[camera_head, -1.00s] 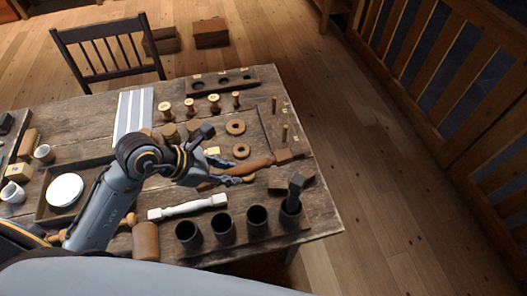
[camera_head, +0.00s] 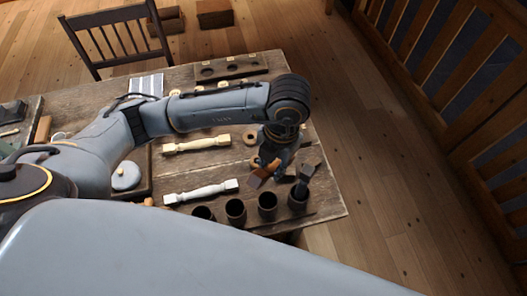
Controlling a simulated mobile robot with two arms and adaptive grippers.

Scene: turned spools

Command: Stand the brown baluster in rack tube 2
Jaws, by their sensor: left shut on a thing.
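My left gripper (camera_head: 275,158) reaches over the right part of the table, pointing down. It is shut on the brown baluster (camera_head: 263,175). Only a blocky orange-brown end of the baluster shows, tilted, below the fingers; the gripper hides the rest. The rack's dark tubes stand in a row at the table's front edge: a leftmost tube (camera_head: 203,213), a second (camera_head: 235,209), a third (camera_head: 267,204) and a rightmost one (camera_head: 297,201). The baluster end appears just behind the third from left. I cannot read any tube numbers. My right gripper is not in view.
A dark baluster (camera_head: 303,180) stands in the rightmost tube. A holed wooden rack (camera_head: 230,70) is at the back. My left arm hides much of the table.

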